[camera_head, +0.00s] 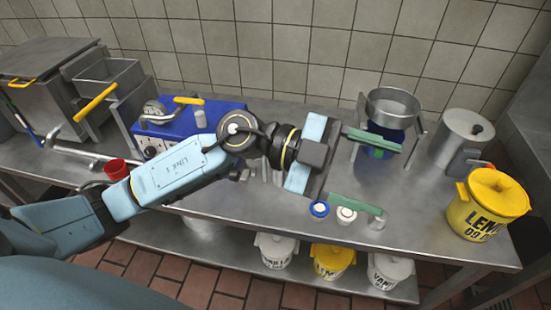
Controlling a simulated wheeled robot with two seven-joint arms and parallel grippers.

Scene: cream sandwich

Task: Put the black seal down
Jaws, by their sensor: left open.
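My left gripper (392,179) reaches in from the left over the steel table (430,222). Its two green-faced fingers are spread wide apart and point to the right, with nothing visible between them. I cannot make out a black seal in this view; it may be hidden or too small to tell. A blue-rimmed cup (319,209), a small white cup (346,215) and a small clear cup (378,223) stand near the table's front edge, close to the lower finger. My right gripper is not in view.
A steel bowl (393,103) sits in a stand behind the upper finger. A steel pot (465,137) and a yellow bucket (488,201) stand at right. A blue machine (210,113) and red cup (116,169) are at left. Several tubs stand on the lower shelf (210,240).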

